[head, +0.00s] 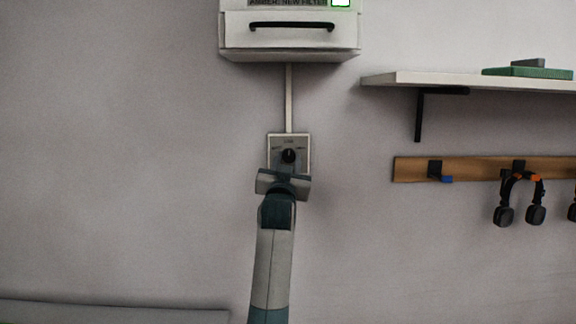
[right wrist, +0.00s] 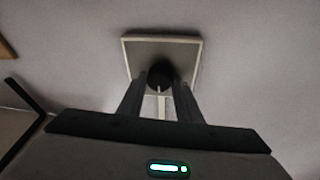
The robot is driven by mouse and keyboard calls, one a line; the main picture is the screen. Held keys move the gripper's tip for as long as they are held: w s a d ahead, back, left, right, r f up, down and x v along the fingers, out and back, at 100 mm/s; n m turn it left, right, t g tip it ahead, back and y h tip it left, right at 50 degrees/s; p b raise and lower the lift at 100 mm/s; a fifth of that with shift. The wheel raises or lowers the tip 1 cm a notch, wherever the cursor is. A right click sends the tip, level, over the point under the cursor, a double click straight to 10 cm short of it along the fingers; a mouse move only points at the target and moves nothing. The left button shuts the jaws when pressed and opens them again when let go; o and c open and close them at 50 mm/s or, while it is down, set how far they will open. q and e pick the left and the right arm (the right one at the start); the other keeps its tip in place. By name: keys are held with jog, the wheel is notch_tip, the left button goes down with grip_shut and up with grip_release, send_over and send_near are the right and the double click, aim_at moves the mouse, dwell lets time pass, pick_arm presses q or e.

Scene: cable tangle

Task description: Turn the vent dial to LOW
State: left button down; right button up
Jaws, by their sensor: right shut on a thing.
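The vent dial (head: 288,156) is a round black knob on a pale square wall plate (head: 303,140). Small lettering sits above the knob, too small to read surely. In the right wrist view the dark knob (right wrist: 160,74) sits between the two fingers, in front of the plate (right wrist: 190,46). My right gripper (head: 286,168) reaches up to the plate from below and is shut on the dial. The gripper and wrist hide the lower part of the plate in the head view. The knob's pointer setting cannot be told. My left gripper is not in view.
A white box (head: 290,50) with a black handle hangs above, joined to the plate by a thin conduit (head: 289,98). To the right are a shelf (head: 440,79) and a wooden rail (head: 405,169) with headphones (head: 505,215). The wall left of the plate is bare.

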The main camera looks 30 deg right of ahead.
dwell(0.3)
jog(key=o, duration=1)
jog(key=shift+o, duration=0.2)
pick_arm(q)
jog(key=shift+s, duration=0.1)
pick_arm(e)
jog(key=shift+f, duration=0.15)
